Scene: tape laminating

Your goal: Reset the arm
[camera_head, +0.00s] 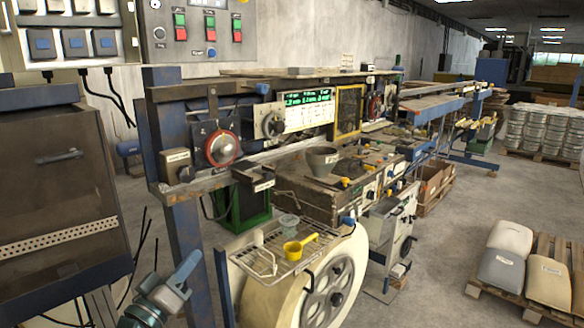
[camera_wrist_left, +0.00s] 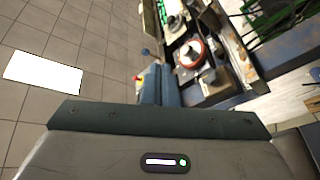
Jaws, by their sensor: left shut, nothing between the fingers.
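My left gripper (camera_head: 187,265) is at the lower left of the head view, a grey-teal shape pointing up and to the right. It is shut and holds nothing. It stands in front of the machine's blue post and left of the large cream wheel (camera_head: 331,290), apart from both as far as I can tell. My right gripper is in neither view.
A wire rack (camera_head: 265,262) holds a yellow scoop (camera_head: 300,246) and a small greenish cup (camera_head: 289,222). A grey funnel-shaped cup (camera_head: 323,160) stands on the workbench behind. A dark cabinet (camera_head: 55,190) is at the left. Sacks on a pallet (camera_head: 505,255) lie right; floor between is clear.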

